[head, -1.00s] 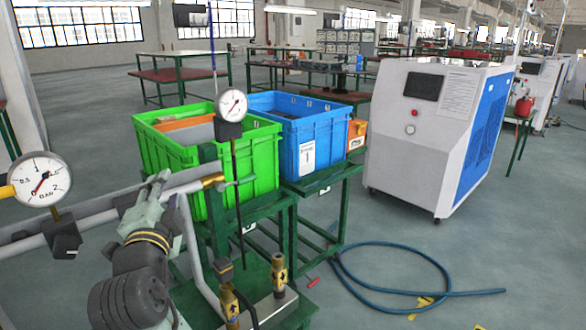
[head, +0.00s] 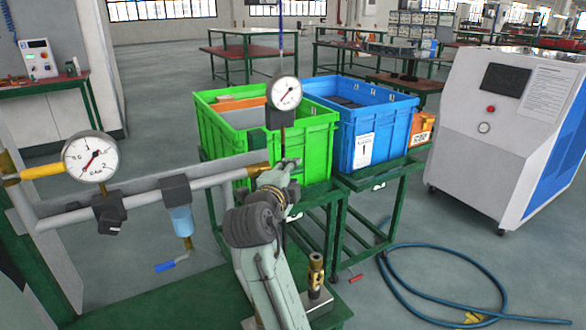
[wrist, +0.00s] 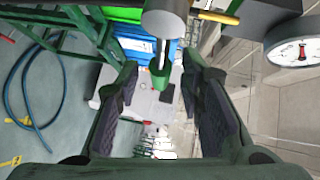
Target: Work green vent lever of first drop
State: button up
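My gripper (wrist: 160,82) is open in the wrist view, its two dark padded fingers apart. Between them, near the tips, is a small green-ended part on a silver stem (wrist: 160,50) below a grey round pipe end; it looks like a green lever, but I cannot tell which drop it belongs to. No contact with the fingers shows. In the head view my gripper (head: 284,170) is at the right end of the grey pipe (head: 135,203), by the brass fitting (head: 259,168), and its fingers are unclear. A drop with a pale blue bowl (head: 181,221) ends in a blue lever (head: 172,264).
One gauge (head: 90,157) stands at the pipe's left and another (head: 284,93) above my gripper. A green crate (head: 225,150) and a blue crate (head: 372,125) stand close behind. A brass valve (head: 316,275) is low in front. A blue hose (head: 400,300) lies on the floor.

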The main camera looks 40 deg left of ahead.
jog(key=shift+x, duration=0.8)
jog(key=shift+c, duration=0.5)
grip_shut()
